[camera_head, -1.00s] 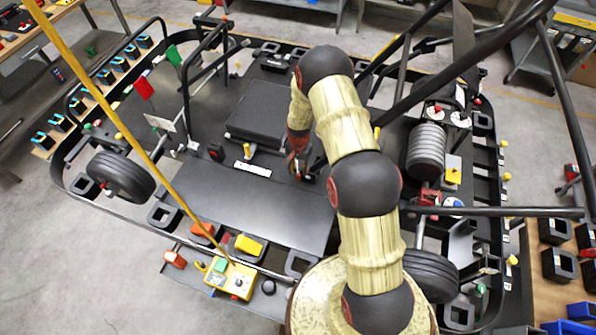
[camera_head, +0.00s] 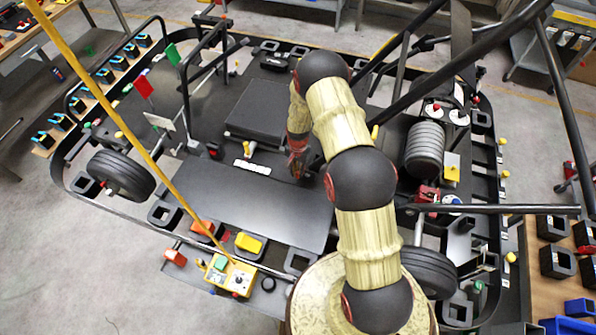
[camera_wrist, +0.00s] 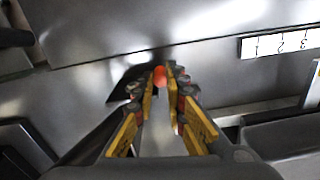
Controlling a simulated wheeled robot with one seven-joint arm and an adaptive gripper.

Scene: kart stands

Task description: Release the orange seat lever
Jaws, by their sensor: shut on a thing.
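The orange seat lever shows in the wrist view as a round orange knob (camera_wrist: 160,76), between the tips of my gripper (camera_wrist: 160,84). My gripper is shut on the knob, with yellow-padded fingers on both sides of it. The rest of the lever is hidden by the fingers. In the head view my gripper (camera_head: 297,166) points down beside the black seat pad (camera_head: 258,110), over the dark floor plate of the kart. The knob cannot be made out in the head view.
A white numbered strip (camera_head: 252,167) lies left of my gripper; it also shows in the wrist view (camera_wrist: 283,42). Black frame tubes (camera_head: 450,75) slope close on the right. A ribbed grey cylinder (camera_head: 425,150) stands further right. The flat panel (camera_head: 250,205) in front is bare.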

